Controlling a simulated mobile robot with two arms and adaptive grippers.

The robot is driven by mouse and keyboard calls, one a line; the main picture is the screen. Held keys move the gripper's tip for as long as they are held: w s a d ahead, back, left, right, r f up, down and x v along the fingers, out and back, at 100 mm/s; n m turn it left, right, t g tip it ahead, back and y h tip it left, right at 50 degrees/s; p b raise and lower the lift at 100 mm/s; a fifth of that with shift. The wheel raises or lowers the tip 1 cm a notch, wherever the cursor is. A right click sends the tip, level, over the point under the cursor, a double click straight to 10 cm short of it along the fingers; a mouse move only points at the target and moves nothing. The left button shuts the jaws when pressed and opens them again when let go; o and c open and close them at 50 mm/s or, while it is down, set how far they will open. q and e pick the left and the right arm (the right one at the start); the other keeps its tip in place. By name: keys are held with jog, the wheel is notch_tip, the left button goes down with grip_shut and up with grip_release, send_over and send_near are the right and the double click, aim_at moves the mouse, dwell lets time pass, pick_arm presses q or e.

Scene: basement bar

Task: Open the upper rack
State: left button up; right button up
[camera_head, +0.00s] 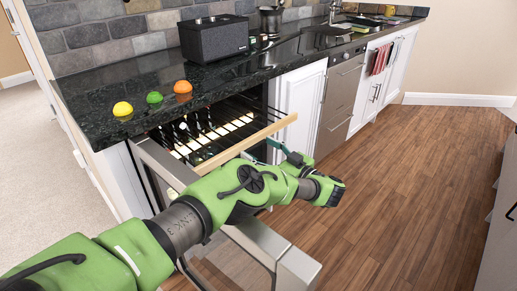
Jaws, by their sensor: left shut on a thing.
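The upper rack (262,136) is a dark wire shelf with a pale wooden front bar, in the under-counter wine cooler. Its front bar stands out in front of the cabinet opening, so the rack is at least partly pulled out. My left arm crosses in front of the cooler from the lower left. My left gripper (278,147) is at the right part of the wooden bar and is shut on the rack. The wrist hides part of the gripper and the contact. My right gripper is not in view.
The cooler's door (262,238) stands open below, partly behind my arm. A dark countertop (280,62) runs above, with a lemon (123,109), a lime (154,97), an orange (183,87) and a black speaker (214,38). The wooden floor (415,150) at right is clear.

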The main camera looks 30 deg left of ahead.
pick_arm(q)
jog(key=o, duration=1.6)
jog(key=v, duration=1.2)
